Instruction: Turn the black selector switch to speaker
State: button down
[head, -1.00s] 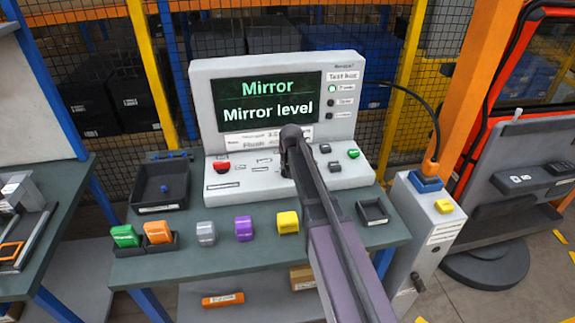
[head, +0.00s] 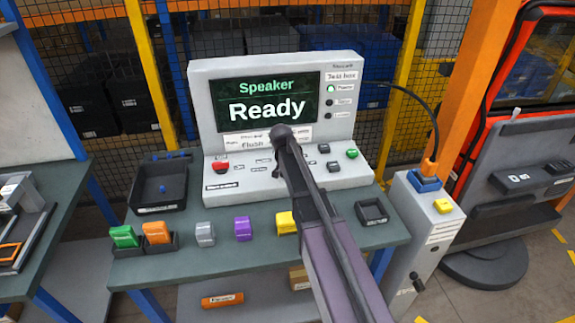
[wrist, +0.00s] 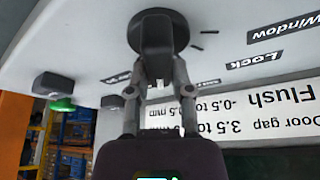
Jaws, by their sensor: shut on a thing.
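The black selector switch (wrist: 158,30) is a round knob with a raised grip bar, on the pale panel in the wrist view. My gripper (wrist: 161,62) has its two fingers closed on the bar. In the head view my gripper (head: 276,168) is at the middle of the test box's sloped panel, and my arm hides most of the switch. The screen (head: 265,102) reads "Speaker" above "Ready". Labels "Window" (wrist: 281,33) and "Lock" (wrist: 258,60) show near the knob; other labels are partly behind the fingers.
A red button (head: 221,166) is left of my gripper, and a green button (head: 352,153) and small dark buttons are right. A black tray (head: 140,205) and coloured blocks, including a purple one (head: 243,228), stand on the bench in front. The air above the panel looks clear.

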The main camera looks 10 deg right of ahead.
dwell(0.3)
jog(key=c, duration=0.5)
grip_release()
jog(key=shift+n, duration=0.3)
